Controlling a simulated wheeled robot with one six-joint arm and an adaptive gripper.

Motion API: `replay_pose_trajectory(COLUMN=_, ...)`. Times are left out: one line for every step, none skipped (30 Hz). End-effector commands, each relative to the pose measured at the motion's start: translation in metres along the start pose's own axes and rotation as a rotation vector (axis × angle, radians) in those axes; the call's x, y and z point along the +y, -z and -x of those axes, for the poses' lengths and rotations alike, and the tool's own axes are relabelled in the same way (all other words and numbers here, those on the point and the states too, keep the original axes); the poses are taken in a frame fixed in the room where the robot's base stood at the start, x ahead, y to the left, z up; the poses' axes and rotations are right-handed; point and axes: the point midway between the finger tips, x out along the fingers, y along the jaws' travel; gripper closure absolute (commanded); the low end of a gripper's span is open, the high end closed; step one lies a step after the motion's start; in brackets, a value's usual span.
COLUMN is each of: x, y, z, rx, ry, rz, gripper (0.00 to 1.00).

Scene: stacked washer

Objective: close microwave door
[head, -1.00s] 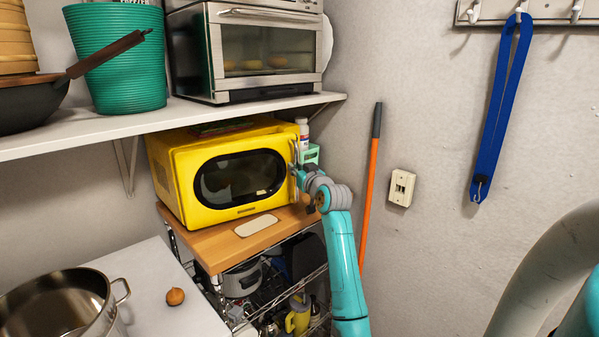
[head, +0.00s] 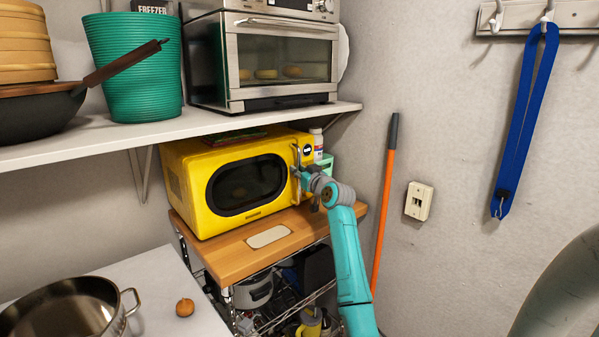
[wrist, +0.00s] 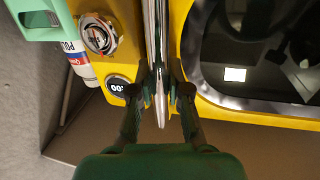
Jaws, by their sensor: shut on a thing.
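The yellow microwave (head: 183,188) sits on a wooden board on a wire rack. Its door (head: 246,184), with a dark oval window, looks flush or nearly flush with the front; any small gap cannot be made out. A metal upright handle (head: 296,162) runs at the door's right edge. My gripper (head: 301,174) is at this handle. In the wrist view the fingers of my gripper (wrist: 160,92) are closed around the handle (wrist: 156,40), one on each side. A knob (wrist: 98,36) and a round display (wrist: 118,86) show beside it.
A shelf (head: 120,139) above holds a toaster oven (head: 275,60), a green bin (head: 135,68) and a pan. A bottle (head: 317,142) and green item stand right of the microwave. An orange-handled pole (head: 385,210) leans on the right wall. A pot (head: 65,310) is lower left.

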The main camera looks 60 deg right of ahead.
Motion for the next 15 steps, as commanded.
replay_pose_trajectory(x=0.0001, y=0.0005, z=-0.0011, rx=0.0, ry=-0.001, rz=0.0, gripper=1.0)
replay_pose_trajectory(x=0.0001, y=0.0006, z=-0.0011, rx=0.001, ry=-0.001, rz=0.0, gripper=1.0)
replay_pose_trajectory(x=0.0, y=0.0007, z=-0.0012, rx=0.001, ry=-0.001, rz=0.0, gripper=1.0)
replay_pose_trajectory(x=0.0, y=0.0007, z=-0.0012, rx=0.001, ry=-0.001, rz=0.0, gripper=0.79)
replay_pose_trajectory(x=-0.0001, y=0.0007, z=-0.0012, rx=0.001, ry=-0.001, rz=0.0, gripper=0.71)
replay_pose_trajectory(x=-0.0001, y=0.0007, z=-0.0011, rx=0.001, ry=0.0, rz=0.0, gripper=0.61)
replay_pose_trajectory(x=-0.0001, y=0.0007, z=-0.001, rx=0.001, ry=0.0, rz=0.0, gripper=0.58)
replay_pose_trajectory(x=-0.0002, y=0.0007, z=-0.0009, rx=0.001, ry=0.0, rz=0.0, gripper=0.58)
replay_pose_trajectory(x=-0.0002, y=0.0008, z=-0.0009, rx=0.001, ry=0.0, rz=0.0, gripper=0.58)
replay_pose_trajectory(x=-0.0003, y=0.0008, z=-0.0008, rx=0.001, ry=0.0, rz=0.0, gripper=0.58)
replay_pose_trajectory(x=-0.0002, y=0.0007, z=-0.0007, rx=0.001, ry=0.0, rz=0.0, gripper=0.58)
replay_pose_trajectory(x=-0.0003, y=0.0007, z=-0.0007, rx=0.001, ry=0.0, rz=0.0, gripper=0.58)
replay_pose_trajectory(x=-0.0003, y=0.0007, z=-0.0006, rx=0.001, ry=0.0, rz=0.0, gripper=0.58)
replay_pose_trajectory(x=-0.0003, y=0.0007, z=-0.0006, rx=0.001, ry=0.0, rz=0.0, gripper=0.58)
replay_pose_trajectory(x=-0.0003, y=0.0007, z=-0.0003, rx=0.001, ry=0.0, rz=0.0, gripper=0.58)
